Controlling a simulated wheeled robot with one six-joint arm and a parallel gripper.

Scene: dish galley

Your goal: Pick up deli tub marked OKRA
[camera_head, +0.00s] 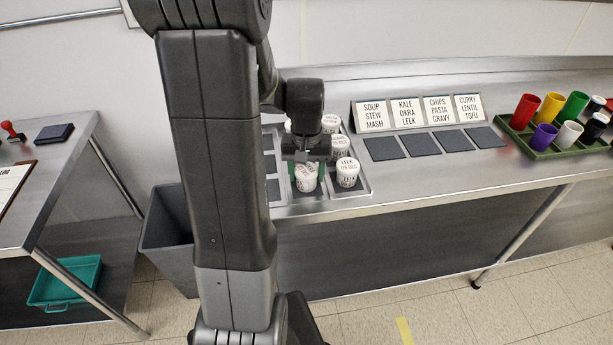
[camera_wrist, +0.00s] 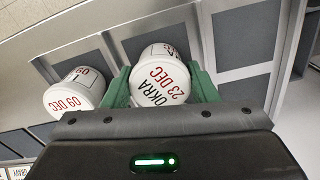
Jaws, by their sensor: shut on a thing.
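The deli tub marked OKRA (camera_wrist: 160,78) is a white round tub with "OKRA 23 DEC" on its lid in the wrist view. My gripper (camera_wrist: 162,88) has its two green fingers on either side of this tub, shut on it. In the head view my gripper (camera_head: 307,168) points down over the metal tray, with a white tub (camera_head: 306,182) between its fingers. I cannot tell whether the tub is clear of the tray floor.
A tub marked "09 DEC" (camera_wrist: 75,92) stands close beside the left finger. Other tubs (camera_head: 347,172) share the divided tray (camera_head: 362,188). Label cards (camera_head: 407,113) and empty dark pads (camera_head: 384,148) lie to the right, then a green rack (camera_head: 545,152) of coloured cups.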

